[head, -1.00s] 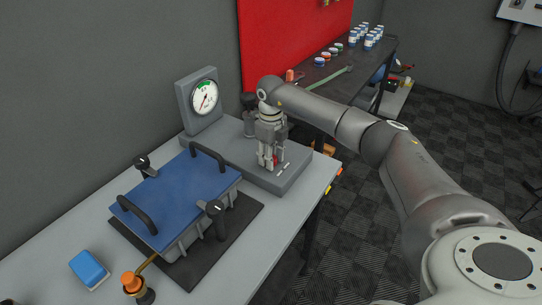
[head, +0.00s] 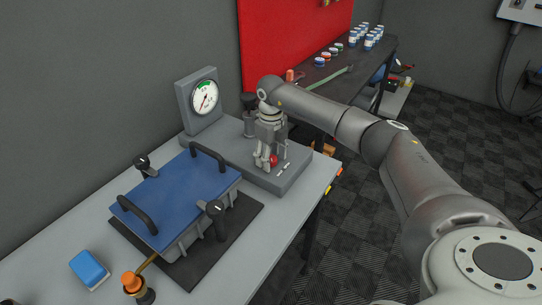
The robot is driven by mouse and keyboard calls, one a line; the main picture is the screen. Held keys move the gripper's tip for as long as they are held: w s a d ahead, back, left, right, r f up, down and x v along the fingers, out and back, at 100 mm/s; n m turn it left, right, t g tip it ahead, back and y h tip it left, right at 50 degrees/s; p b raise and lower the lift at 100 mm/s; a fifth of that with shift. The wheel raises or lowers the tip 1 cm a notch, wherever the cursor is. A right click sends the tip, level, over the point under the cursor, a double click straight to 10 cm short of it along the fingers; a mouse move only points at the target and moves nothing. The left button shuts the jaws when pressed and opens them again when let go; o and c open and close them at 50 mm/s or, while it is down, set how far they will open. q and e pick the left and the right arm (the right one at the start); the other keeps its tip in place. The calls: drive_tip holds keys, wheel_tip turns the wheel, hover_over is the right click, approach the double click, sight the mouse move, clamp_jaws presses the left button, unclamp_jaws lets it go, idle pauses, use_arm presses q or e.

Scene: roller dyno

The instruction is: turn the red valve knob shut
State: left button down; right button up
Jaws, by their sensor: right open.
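The red valve knob (head: 273,160) is a small red piece on the grey base plate (head: 217,153), at the front right of the gauge (head: 205,98). My right gripper (head: 268,163) points down over the knob, its fingers on either side. The jaws are open, and I cannot tell whether a finger touches the knob. The gripper partly hides the knob. White marks (head: 283,168) lie on the plate beside it. My left gripper is not in view.
A box with a blue lid (head: 172,200) and black handles stands on a dark mat on the bench. A blue sponge-like block (head: 89,268) and an orange-capped item (head: 132,283) are at the front left. A dark table with several jars stands behind.

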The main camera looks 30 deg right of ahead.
sight(271, 158)
wheel_tip(271, 158, up, 12)
idle(0.6)
drive_tip(key=shift+f, duration=0.1)
idle(0.4)
